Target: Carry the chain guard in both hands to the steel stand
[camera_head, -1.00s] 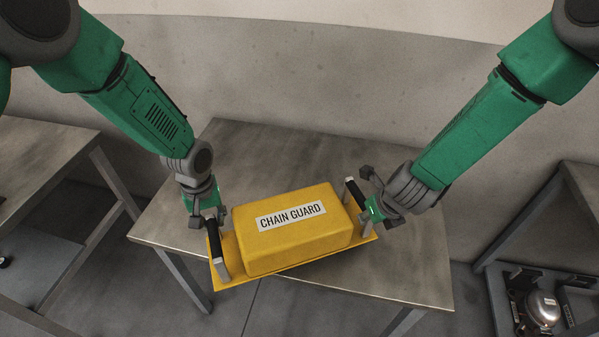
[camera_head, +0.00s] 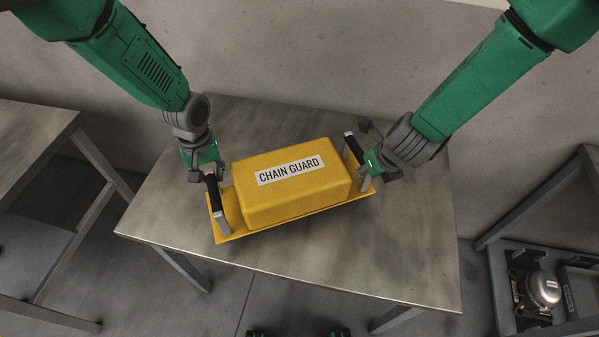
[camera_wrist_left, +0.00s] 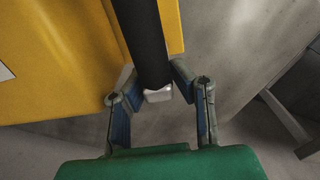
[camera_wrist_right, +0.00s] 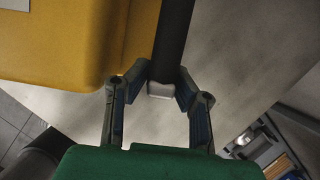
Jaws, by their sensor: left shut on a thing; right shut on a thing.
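The yellow chain guard (camera_head: 295,195) is a box on a flat plate with a black handle at each end and a white label reading CHAIN GUARD. It is over the steel stand (camera_head: 400,270), tilted a little in the picture; I cannot tell whether it touches the top. My left gripper (camera_head: 208,176) is shut on the left handle, and the left wrist view shows its fingers (camera_wrist_left: 155,90) around the black bar. My right gripper (camera_head: 368,170) is shut on the right handle, its fingers (camera_wrist_right: 162,90) around that bar in the right wrist view.
Another metal table (camera_head: 35,140) stands at the left, apart from the stand. At the lower right a frame holds a tray (camera_head: 510,300) with a silver compressor (camera_head: 543,289). The stand's top is bare around the guard. A wall (camera_head: 320,60) rises behind.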

